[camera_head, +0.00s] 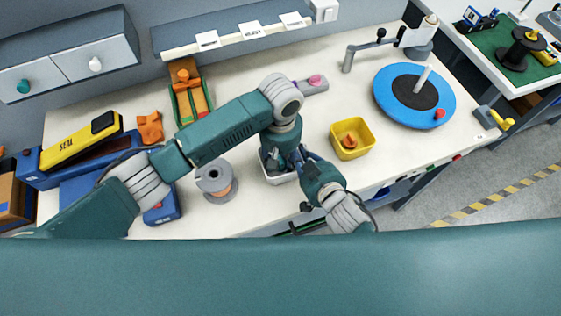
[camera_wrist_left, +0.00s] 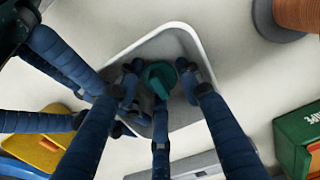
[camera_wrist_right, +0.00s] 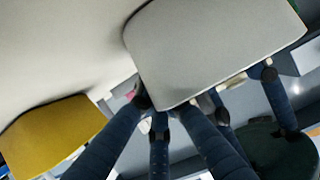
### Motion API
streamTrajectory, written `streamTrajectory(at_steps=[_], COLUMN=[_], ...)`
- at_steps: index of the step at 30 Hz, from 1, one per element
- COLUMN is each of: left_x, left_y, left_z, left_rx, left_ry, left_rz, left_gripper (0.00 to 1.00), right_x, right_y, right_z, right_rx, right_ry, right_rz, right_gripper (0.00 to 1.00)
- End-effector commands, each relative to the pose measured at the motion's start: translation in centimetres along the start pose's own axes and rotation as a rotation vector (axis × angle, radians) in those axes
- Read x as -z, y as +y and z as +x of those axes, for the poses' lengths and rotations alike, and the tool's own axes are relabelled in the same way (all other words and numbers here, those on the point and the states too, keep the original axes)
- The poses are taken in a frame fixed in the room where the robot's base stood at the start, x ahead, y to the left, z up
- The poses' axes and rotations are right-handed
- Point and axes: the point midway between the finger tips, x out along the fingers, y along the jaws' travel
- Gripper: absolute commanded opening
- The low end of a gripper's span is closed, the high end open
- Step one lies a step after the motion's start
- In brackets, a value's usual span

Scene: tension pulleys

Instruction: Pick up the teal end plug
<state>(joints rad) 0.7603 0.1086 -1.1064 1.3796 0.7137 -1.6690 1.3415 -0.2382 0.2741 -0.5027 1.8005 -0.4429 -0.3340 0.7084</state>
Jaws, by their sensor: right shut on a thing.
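In the head view the left gripper (camera_head: 279,160) hides most of the bin (camera_head: 279,180), and the plug is hard to tell there. My right gripper (camera_wrist_right: 152,106) is shut on the bin's wall, which also shows in the right wrist view (camera_wrist_right: 215,45).
A yellow bin (camera_head: 365,146) with an orange part stands to the right. A grey spool (camera_head: 213,178) stands to the left. A blue turntable (camera_head: 391,97) is at the far right. A green tray (camera_head: 182,107) with orange parts is at the back. The bench between the yellow bin and turntable is clear.

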Motion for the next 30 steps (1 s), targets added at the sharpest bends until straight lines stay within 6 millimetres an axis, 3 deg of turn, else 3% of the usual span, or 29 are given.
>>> streamTrajectory(at_steps=[7,10,21,26,30], left_x=[0.0,0.0,0.0,0.0,0.1], left_y=[0.0,0.0,0.0,0.1,0.1], left_z=[0.2,0.2,0.0,-1.9,-4.8], left_rx=[0.0,0.0,-0.001,-0.004,-0.005], left_ry=[0.0,0.0,0.001,0.002,0.003], left_rz=[0.001,0.0,0.0,0.002,0.001], left_gripper=[0.37,0.22,0.22,0.22,0.22], right_x=[-0.1,-0.1,0.0,0.0,-0.1], right_y=[0.0,0.0,0.0,0.0,0.0], right_z=[0.0,0.0,0.0,0.0,0.0], right_rx=[0.0,0.0,0.0,0.0,0.0], right_ry=[-0.001,-0.001,-0.001,-0.001,-0.001], right_rz=[0.0,0.0,0.0,0.0,0.0], right_gripper=[0.0,0.0,0.0,0.0,0.0])
